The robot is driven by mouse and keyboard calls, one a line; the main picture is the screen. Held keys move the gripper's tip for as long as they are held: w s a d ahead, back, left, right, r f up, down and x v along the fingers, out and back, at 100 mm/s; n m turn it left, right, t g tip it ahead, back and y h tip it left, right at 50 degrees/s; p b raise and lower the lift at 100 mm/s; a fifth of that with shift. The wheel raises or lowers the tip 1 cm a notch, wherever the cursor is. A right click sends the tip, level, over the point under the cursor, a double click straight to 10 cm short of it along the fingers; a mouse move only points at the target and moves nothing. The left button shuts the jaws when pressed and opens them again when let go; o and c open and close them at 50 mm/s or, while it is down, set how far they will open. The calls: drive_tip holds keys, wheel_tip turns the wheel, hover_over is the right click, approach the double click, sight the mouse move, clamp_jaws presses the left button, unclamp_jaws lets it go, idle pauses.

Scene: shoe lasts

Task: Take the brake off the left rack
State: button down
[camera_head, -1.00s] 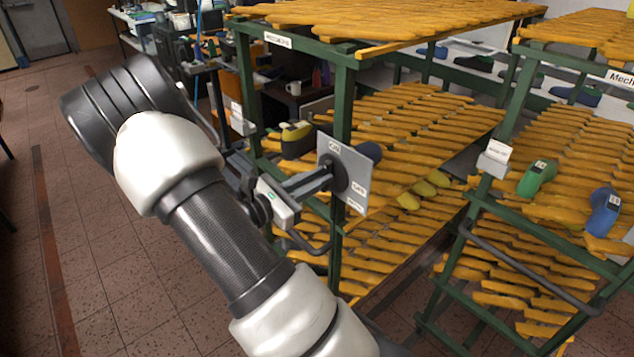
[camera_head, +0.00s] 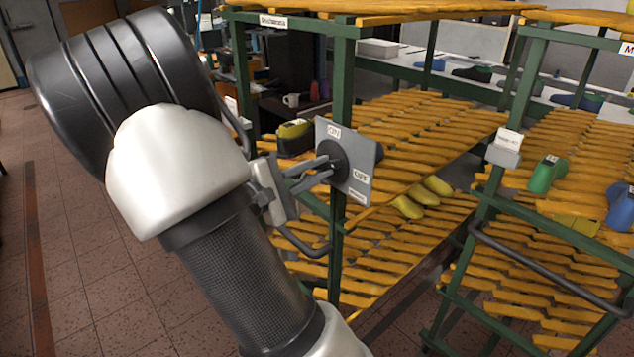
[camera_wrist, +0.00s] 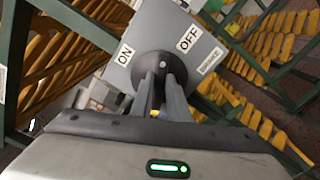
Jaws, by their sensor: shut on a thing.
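The left rack (camera_head: 342,100) is a green metal frame with orange slatted shelves. A round dark knob (camera_head: 338,160) sits at the plate's middle. My gripper (camera_head: 326,166) is shut on the knob from the left. In the wrist view my gripper's fingers (camera_wrist: 163,80) are close together on the knob (camera_wrist: 150,66), in front of the plate (camera_wrist: 165,28). The knob's grip is mostly hidden between the fingers.
A second green rack (camera_head: 480,220) stands to the right, with a green last (camera_head: 543,175), a blue last (camera_head: 619,207) and a curved bar (camera_head: 545,268). Yellow lasts (camera_head: 408,207) lie on the left rack's shelf. Tiled floor (camera_head: 130,290) is open at left.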

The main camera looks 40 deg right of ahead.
drive_tip(key=m+b, duration=0.2)
drive_tip(key=b, duration=0.1)
drive_tip(key=m+b, duration=0.3)
drive_tip(key=shift+s+f, duration=0.1)
drive_tip(key=shift+f, duration=0.25)
drive_tip(key=shift+r+m+b, duration=0.1)
drive_tip(key=shift+m+b, duration=0.2)
drive_tip(key=c, duration=1.7)
unclamp_jaws()
drive_tip(key=a, duration=0.5)
drive_tip(key=s+a+p, duration=0.1)
drive_tip(key=a, duration=1.1)
drive_tip(key=shift+s+a, duration=0.2)
